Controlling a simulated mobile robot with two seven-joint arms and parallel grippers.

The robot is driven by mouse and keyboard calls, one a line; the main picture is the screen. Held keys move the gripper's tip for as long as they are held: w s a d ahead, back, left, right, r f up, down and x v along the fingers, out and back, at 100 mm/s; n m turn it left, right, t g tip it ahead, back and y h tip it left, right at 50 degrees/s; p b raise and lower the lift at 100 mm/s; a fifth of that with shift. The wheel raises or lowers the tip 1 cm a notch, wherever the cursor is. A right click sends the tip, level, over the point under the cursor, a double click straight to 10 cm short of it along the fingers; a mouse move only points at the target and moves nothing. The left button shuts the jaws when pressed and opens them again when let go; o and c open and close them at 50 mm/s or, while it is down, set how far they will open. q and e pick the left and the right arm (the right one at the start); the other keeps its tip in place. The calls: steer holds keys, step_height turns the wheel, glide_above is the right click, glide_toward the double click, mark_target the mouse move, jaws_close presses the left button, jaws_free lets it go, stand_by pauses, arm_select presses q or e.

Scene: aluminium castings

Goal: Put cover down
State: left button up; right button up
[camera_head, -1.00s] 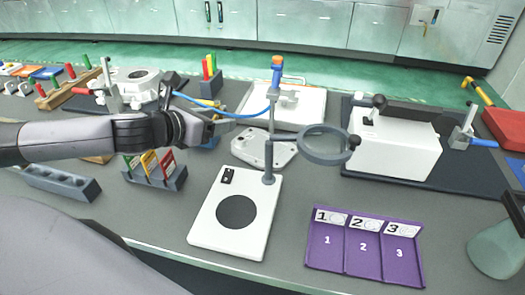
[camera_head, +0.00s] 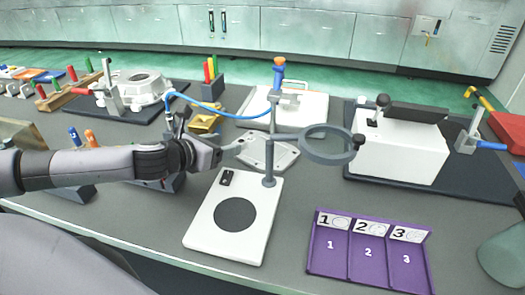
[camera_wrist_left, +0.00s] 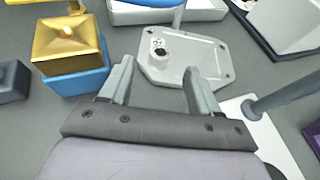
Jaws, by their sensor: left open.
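The cover, a light grey cast plate with holes near its rim (camera_head: 272,153), lies flat on the table behind the magnifier stand, which partly hides it. It also shows in the left wrist view (camera_wrist_left: 185,58), just beyond my fingertips. My left gripper (camera_head: 226,148) is open at the cover's left side in the head view. Whether a fingertip touches the cover is unclear. My right gripper is not in view.
A magnifier (camera_head: 326,146) on a white base (camera_head: 205,226) stands in front of the cover. A gold block on a blue base (camera_wrist_left: 72,80) is left of my fingers. A purple numbered tray (camera_head: 368,270) lies at front right; a white box (camera_head: 400,150) stands behind it.

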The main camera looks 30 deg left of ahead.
mark_target(243, 140)
arm_select(q)
steer(key=shift+x, duration=2.75)
jaws_close()
steer(key=shift+r, duration=0.15)
step_height(243, 140, up, 20)
steer(key=p, duration=0.7)
steer(key=shift+s, duration=0.1)
